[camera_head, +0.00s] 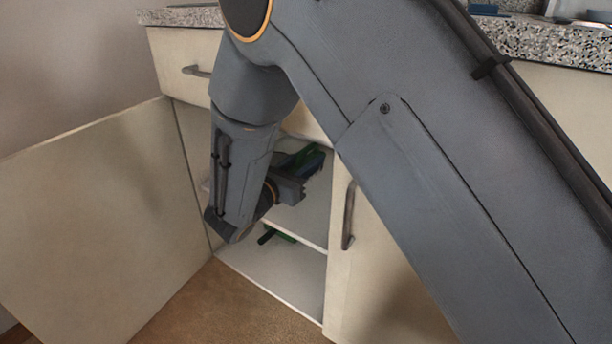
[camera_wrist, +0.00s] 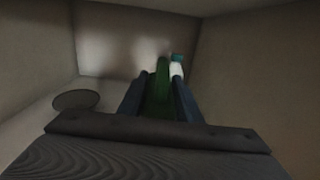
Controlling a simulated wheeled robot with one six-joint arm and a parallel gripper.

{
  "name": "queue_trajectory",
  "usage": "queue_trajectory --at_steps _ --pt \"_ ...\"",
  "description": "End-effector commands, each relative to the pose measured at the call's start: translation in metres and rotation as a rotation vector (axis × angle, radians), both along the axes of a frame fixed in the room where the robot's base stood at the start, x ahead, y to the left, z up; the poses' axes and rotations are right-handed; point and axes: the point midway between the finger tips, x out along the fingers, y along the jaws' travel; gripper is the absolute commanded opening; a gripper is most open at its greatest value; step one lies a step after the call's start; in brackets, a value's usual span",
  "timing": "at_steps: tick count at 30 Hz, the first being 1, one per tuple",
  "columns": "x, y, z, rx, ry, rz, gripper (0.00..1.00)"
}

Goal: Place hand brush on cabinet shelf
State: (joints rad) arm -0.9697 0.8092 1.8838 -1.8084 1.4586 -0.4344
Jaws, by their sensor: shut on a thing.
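My gripper (camera_head: 300,178) is inside the open cabinet, at the level of its upper compartment. It is shut on a green thing (camera_head: 299,158), which looks like the hand brush; my arm and the jaws hide much of it. In the wrist view, the green handle (camera_wrist: 161,88) runs away from me between the two fingers. The cabinet shelf (camera_head: 304,232) shows as a pale board just below my gripper. I cannot tell whether the brush touches it.
The cabinet door (camera_head: 95,220) stands wide open on the left. A green and dark thing (camera_head: 277,234) lies in the lower compartment. A dark round thing (camera_wrist: 76,100) and a white and teal thing (camera_wrist: 177,68) are in the compartment. A speckled counter (camera_head: 545,42) is above.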

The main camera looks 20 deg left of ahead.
Motion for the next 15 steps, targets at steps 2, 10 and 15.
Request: queue_trajectory --at_steps 2,10,15 --pt "0.001 -0.001 -0.013 -0.002 0.002 0.0 0.03" --pt "0.0 0.001 -0.049 -0.002 0.002 0.002 0.03" --pt "-0.001 0.002 -0.068 -0.002 0.002 0.003 0.03"
